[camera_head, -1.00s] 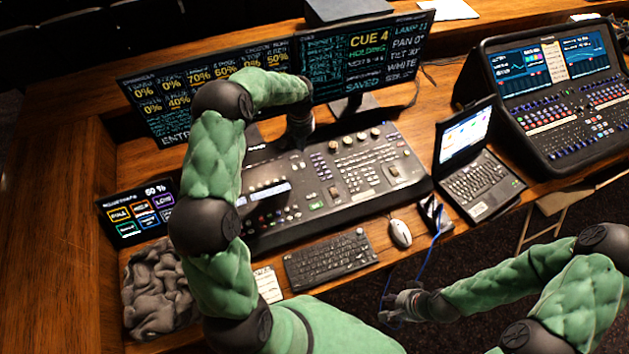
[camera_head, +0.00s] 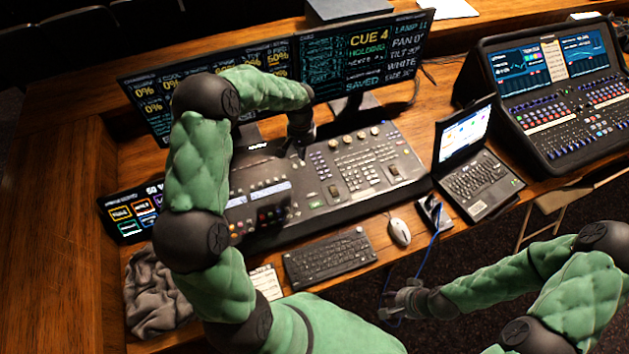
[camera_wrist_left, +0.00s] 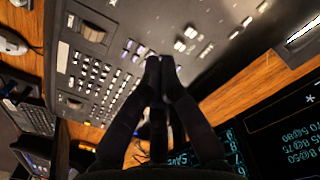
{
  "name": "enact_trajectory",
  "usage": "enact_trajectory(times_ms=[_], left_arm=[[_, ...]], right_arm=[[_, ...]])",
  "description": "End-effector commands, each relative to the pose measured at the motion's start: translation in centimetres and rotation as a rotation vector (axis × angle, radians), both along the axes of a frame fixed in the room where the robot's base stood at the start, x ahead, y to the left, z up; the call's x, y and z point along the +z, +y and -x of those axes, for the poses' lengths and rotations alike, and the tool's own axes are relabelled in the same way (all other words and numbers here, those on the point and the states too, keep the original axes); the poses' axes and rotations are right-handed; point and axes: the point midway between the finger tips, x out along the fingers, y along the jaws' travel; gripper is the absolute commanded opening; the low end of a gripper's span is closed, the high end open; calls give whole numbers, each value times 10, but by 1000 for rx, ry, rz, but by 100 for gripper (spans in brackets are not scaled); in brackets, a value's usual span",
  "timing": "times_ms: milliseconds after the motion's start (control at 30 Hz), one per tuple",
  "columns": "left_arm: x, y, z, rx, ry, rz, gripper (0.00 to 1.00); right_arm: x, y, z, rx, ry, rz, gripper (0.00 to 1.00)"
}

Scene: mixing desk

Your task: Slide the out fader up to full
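The lighting console (camera_head: 385,150) lies on the desk below two monitors, with rows of buttons, small sliders and knobs. My left gripper (camera_head: 297,154) points down at the console's back edge area, left of its middle. In the left wrist view its fingertips (camera_wrist_left: 159,64) are together over the panel. Small pale slider caps (camera_wrist_left: 180,45) sit just beyond the tips. I cannot read which one is the out fader, and the tips hide the panel under them. My right gripper (camera_head: 390,308) hangs in front of the desk, away from the console; its fingers are too small to judge.
Two monitors (camera_head: 365,60) stand close behind my left gripper. A keyboard (camera_head: 330,259), mouse (camera_head: 400,232) and laptop (camera_head: 478,185) are along the front. A second mixing desk (camera_head: 560,105) stands right. A grey cloth (camera_head: 150,295) lies left. A blue cable (camera_head: 430,255) hangs near my right gripper.

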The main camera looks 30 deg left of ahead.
Motion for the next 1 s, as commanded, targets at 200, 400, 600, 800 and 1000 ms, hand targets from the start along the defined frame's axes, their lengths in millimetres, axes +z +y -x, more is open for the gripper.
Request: enact_trajectory(times_ms=[200,400,600,800,1000], left_arm=[[5,-15,24,0,0,0,0],[9,-29,44,0,-2,-1,0],[10,-34,53,0,-1,0,0],[10,-34,53,1,-1,0,0],[10,-34,53,1,-1,0,0]], right_arm=[[0,0,0,0,0,0,40],[-1,0,0,0,0,0,40],[-1,0,0,0,0,0,40],[-1,0,0,0,0,0,40],[-1,0,0,0,0,0,40]])
